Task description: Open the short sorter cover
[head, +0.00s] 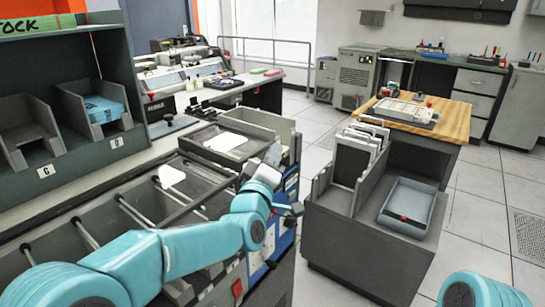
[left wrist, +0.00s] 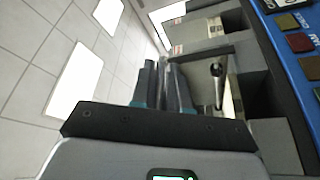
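The sorter (head: 120,215) runs along the left side of the head view. Dark-framed clear panels lie flat on its top. The shorter panel (head: 226,142), with a white glare on it, is at the far end and looks like the short cover. It looks closed. My left gripper (head: 291,210) is at the sorter's right side, near the blue control panel (head: 284,228), apart from that panel. In the left wrist view its dark fingers (left wrist: 161,82) are close together, with no held object clear between them. A dark bar with a round-ended rod (left wrist: 217,72) shows just beyond the fingertips. My right gripper is out of view.
A grey cart (head: 360,245) with upright card slots and a shallow tray (head: 412,208) stands right of the sorter, across a narrow gap. A wood-topped table (head: 455,118) is behind it. A shelf (head: 62,95) with card bins rises at the left.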

